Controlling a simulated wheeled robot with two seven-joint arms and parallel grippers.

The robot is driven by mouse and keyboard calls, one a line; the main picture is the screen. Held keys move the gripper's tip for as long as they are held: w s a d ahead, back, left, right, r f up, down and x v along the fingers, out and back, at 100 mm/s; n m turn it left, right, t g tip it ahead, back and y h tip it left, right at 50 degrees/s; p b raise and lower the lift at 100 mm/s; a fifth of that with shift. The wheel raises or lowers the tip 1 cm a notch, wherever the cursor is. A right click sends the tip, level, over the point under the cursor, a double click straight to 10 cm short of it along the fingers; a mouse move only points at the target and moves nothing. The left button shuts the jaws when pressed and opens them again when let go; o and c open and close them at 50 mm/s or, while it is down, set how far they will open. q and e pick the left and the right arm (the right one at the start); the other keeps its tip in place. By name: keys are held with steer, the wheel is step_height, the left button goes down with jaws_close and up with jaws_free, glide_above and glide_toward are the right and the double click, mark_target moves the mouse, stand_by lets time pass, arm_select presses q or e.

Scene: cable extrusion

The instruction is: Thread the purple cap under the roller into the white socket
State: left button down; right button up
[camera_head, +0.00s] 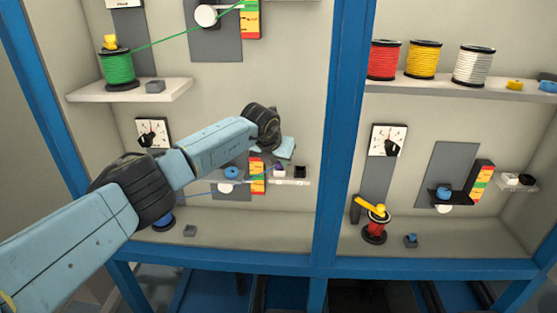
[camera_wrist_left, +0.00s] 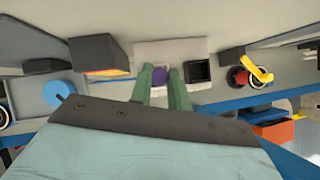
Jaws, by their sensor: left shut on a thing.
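The purple cap (camera_wrist_left: 160,75) sits between the two green fingers of my left gripper (camera_wrist_left: 161,82), which is shut on it. The white socket (camera_wrist_left: 144,75) is right at the cap; I cannot tell whether the cap is inside it or just in front. In the head view the gripper body (camera_head: 285,149) is above the small shelf and its fingertips are partly hidden. The roller has a blue knob (camera_head: 231,172) and a white wheel (camera_head: 225,188), left of the gripper. A blue cable (camera_head: 200,193) runs toward the roller. My right gripper is not in view.
A black socket (camera_wrist_left: 199,71) stands just right of the white one. A box with a coloured strip (camera_head: 257,176) is close on the left. A blue frame post (camera_head: 338,150) stands to the right. The neighbouring cell has a red spool (camera_head: 375,231) with a yellow handle.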

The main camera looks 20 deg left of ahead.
arm_select(q)
steer(key=c, duration=1.3)
jaws_free()
steer(key=shift+o, duration=0.2)
steer(key=shift+r, duration=0.15)
steer(key=v, duration=1.3)
steer(key=shift+s, duration=0.15)
steer(key=shift+a, duration=0.1)
steer(key=o, duration=1.1)
steer(key=shift+c, duration=0.2)
steer(key=shift+r, duration=0.1)
